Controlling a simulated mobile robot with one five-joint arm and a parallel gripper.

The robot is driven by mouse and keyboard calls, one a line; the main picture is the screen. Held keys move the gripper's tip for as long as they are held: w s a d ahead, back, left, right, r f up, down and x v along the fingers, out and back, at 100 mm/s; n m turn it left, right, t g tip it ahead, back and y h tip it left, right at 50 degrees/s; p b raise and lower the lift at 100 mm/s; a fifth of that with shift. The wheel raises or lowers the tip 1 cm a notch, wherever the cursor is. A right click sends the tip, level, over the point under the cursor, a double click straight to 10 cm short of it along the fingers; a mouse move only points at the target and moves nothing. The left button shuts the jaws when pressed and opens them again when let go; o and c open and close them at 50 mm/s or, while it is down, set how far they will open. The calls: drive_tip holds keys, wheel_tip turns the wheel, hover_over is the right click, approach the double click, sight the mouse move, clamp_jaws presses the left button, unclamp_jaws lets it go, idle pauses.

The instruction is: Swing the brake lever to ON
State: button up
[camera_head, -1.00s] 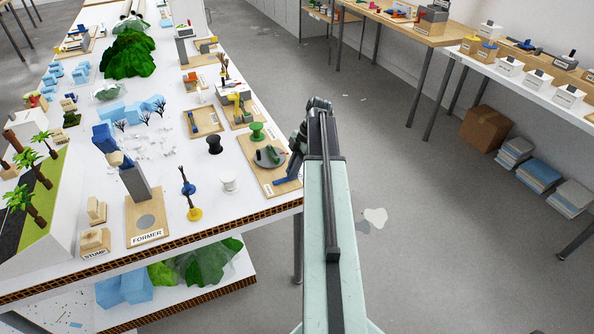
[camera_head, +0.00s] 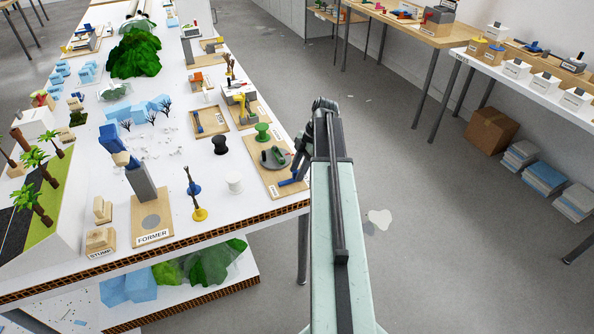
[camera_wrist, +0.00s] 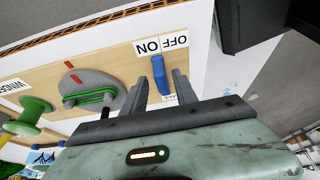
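The blue brake lever (camera_wrist: 159,75) stands on a wooden board (camera_wrist: 110,60) in the wrist view. Its tip is close to the upside-down ON label (camera_wrist: 147,46) and OFF label (camera_wrist: 175,40); I cannot tell which position it is set to. My gripper (camera_wrist: 160,82) is open, with one grey finger on each side of the lever. Contact with the lever cannot be made out. In the head view the lever (camera_head: 291,182) is at the board's near right corner, beside my arm. My fingertips are hard to make out there.
A grey base with a green coil (camera_wrist: 92,95) and a green spool (camera_wrist: 28,115) are beside the lever on the board. The white table (camera_head: 200,170) holds several models to the left. Open floor (camera_head: 430,240) is to the right.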

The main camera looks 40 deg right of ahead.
drive_tip(key=p+v, duration=0.6)
drive_tip(key=v, duration=0.1)
drive_tip(key=shift+r, duration=0.2)
drive_tip(key=shift+d, duration=0.15)
drive_tip(key=a+f+m+h, duration=0.1)
drive_tip(key=a+m, duration=0.6)
drive_tip(key=a, duration=1.3)
drive_tip(key=a+m+g+h, duration=0.1)
drive_tip(key=a+m+h, duration=0.2)
drive_tip(key=a, duration=1.7)
drive_tip(key=m, duration=0.4)
drive_tip(key=shift+w+f+m, duration=0.25)
drive_tip(key=shift+f+m, duration=0.15)
